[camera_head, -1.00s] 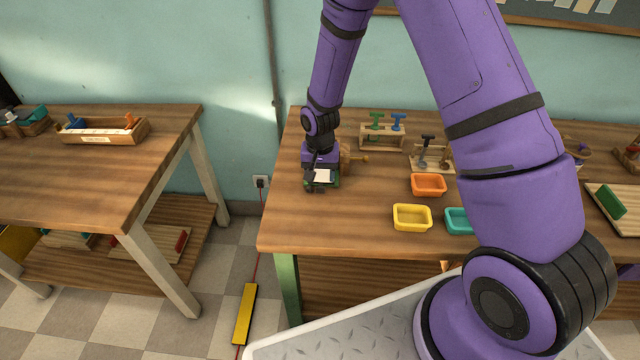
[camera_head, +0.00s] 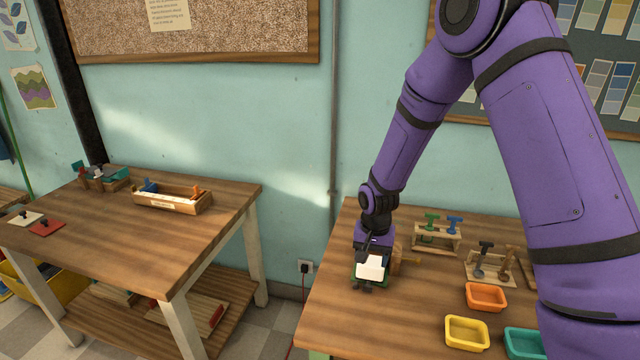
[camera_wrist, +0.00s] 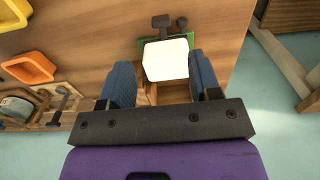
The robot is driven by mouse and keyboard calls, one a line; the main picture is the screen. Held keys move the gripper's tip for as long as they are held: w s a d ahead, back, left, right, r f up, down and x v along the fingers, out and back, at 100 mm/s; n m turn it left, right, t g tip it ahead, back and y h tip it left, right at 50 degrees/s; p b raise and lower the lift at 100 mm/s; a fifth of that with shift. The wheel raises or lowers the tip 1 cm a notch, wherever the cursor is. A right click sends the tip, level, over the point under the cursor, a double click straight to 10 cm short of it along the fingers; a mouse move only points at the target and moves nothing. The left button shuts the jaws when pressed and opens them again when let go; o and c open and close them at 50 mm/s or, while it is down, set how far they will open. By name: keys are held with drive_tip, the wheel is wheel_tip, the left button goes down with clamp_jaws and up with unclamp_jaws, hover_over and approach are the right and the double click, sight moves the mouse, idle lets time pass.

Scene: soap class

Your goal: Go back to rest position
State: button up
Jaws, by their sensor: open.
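My purple arm reaches down to the left part of the right-hand wooden table. My gripper (camera_head: 371,272) is just above the tabletop, and its blue fingers (camera_wrist: 160,88) stand apart in the wrist view. A white block (camera_wrist: 166,59) shows just beyond the fingertips, on a green base (camera_wrist: 143,42) with dark knobs beside it. In the head view the white block (camera_head: 371,267) is by the gripper, partly hidden. Whether the fingers touch it I cannot tell.
A wooden rack with green and blue tools (camera_head: 437,233) and a second rack (camera_head: 490,268) stand right of the gripper. Orange (camera_head: 486,296), yellow (camera_head: 467,333) and teal (camera_head: 524,343) trays lie nearer. Another wooden table (camera_head: 130,235) stands left, across a gap.

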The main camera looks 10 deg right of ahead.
drive_tip(key=s+d+r+n+t, duration=0.1)
drive_tip(key=s+d+r, duration=0.15)
drive_tip(key=r, duration=0.55)
drive_tip(key=s+d+r+t, duration=0.1)
drive_tip(key=s+r, duration=0.3)
drive_tip(key=r, duration=0.5)
drive_tip(key=s+d+r+n+t, duration=0.1)
drive_tip(key=s+d+r, duration=0.15)
drive_tip(key=r, duration=0.55)
drive_tip(key=s+d+r+n+t, duration=0.1)
drive_tip(key=s+r, duration=0.4)
drive_tip(key=s, duration=0.5)
drive_tip(key=s+d+r+n+t, duration=0.1)
drive_tip(key=s+r, duration=0.5)
drive_tip(key=s, duration=0.4)
drive_tip(key=shift+s+d, duration=0.35)
drive_tip(key=shift+s, duration=0.05)
